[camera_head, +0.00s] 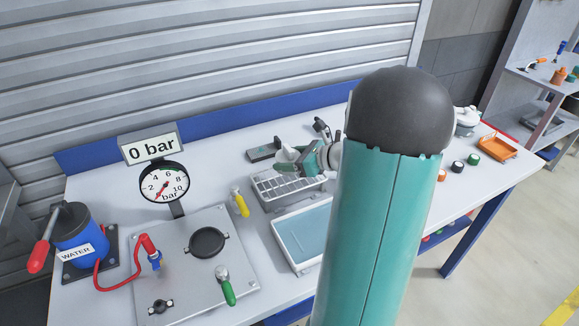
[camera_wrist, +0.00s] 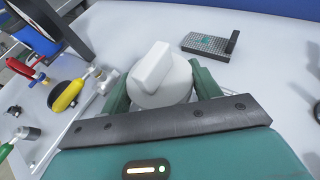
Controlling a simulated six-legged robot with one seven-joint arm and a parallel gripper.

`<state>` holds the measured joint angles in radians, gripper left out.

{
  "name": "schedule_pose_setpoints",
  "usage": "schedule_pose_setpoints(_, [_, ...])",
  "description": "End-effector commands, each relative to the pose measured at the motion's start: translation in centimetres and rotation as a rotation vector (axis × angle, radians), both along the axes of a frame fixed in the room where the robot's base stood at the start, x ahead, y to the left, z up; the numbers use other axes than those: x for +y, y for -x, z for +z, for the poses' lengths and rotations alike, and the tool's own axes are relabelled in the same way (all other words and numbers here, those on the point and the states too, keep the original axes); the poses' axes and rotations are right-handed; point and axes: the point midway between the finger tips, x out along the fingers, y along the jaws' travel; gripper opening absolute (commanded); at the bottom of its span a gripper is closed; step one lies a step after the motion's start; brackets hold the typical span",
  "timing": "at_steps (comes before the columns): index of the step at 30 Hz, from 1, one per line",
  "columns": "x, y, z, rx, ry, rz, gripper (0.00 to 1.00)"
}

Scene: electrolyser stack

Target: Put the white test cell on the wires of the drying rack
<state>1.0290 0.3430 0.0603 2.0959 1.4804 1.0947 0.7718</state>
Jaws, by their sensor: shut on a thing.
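The white test cell (camera_wrist: 168,88), round with a raised bar across its top, sits between the green fingers of my gripper (camera_wrist: 160,84) in the wrist view. My gripper is shut on it. In the head view my gripper (camera_head: 287,163) is over the back part of the white wire drying rack (camera_head: 268,199). The cell is hard to make out there. I cannot tell whether the cell touches the wires. My gripper and arm hide part of the rack.
A white tray of blue liquid (camera_head: 284,252) stands in front of the rack. A dark block (camera_head: 264,152) lies behind it. A yellow-handled tool (camera_head: 240,203), a metal plate (camera_head: 190,285) and a pressure gauge (camera_head: 164,183) are to the left. My arm covers the bench's middle right.

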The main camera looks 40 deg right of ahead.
Motion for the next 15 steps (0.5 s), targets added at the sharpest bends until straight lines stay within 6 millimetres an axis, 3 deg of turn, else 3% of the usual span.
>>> schedule_pose_setpoints(6, [-0.1, 0.0, -2.9, 0.0, -0.003, -0.001, 0.27])
schedule_pose_setpoints(15, [-0.1, 0.0, -3.1, -0.001, -0.001, -0.001, 0.27])
